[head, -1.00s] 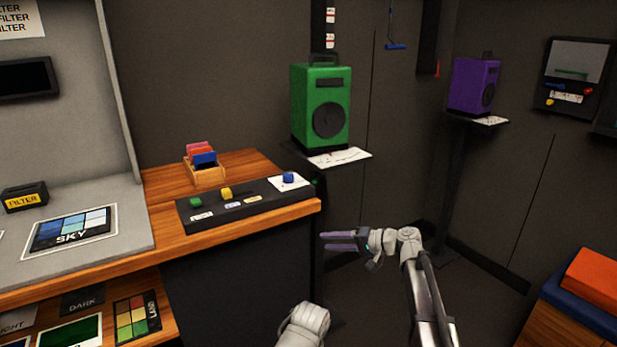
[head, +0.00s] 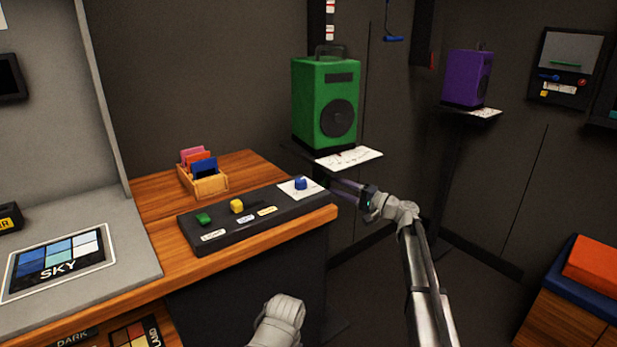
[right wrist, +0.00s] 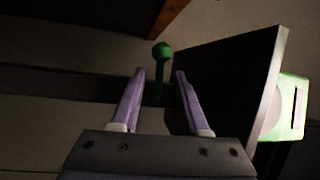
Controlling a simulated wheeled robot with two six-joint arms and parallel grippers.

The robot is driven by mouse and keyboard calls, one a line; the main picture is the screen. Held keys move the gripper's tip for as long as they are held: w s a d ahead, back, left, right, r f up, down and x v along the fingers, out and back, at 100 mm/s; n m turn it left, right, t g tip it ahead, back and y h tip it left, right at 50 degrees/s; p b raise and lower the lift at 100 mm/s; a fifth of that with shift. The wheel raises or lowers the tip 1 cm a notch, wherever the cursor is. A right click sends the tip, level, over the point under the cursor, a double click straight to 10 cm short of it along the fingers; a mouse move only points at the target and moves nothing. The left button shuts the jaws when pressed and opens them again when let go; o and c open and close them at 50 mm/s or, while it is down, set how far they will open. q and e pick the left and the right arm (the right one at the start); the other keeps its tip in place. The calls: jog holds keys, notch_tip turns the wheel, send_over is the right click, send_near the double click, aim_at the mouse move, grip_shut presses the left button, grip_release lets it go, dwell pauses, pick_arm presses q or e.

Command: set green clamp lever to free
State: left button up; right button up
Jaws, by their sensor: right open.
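The green clamp lever shows in the right wrist view as a round green knob (right wrist: 161,51) on a short green stem. It stands just past and between the fingertips of my right gripper (right wrist: 160,78). The purple fingers are apart with the stem in line with the gap; I cannot tell whether they touch it. In the head view my right gripper (head: 338,186) is beside the right end of the wooden bench, below the shelf (head: 348,158) with the green speaker (head: 325,100). The lever cannot be made out in the head view. My left gripper is out of view.
The wooden bench (head: 150,209) carries a black slider panel (head: 258,222) with green, yellow and blue knobs, close to my right gripper. A wooden card box (head: 208,184) stands behind it. A purple speaker (head: 466,78) sits on another shelf.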

jog(key=p+x, duration=0.1)
jog(key=x, duration=0.6)
jog(key=shift+w+a+r, duration=0.1)
jog(key=shift+w+a, duration=0.1)
jog(key=shift+a, duration=0.05)
jog(key=shift+c, duration=0.3)
grip_shut()
dwell(1.0)
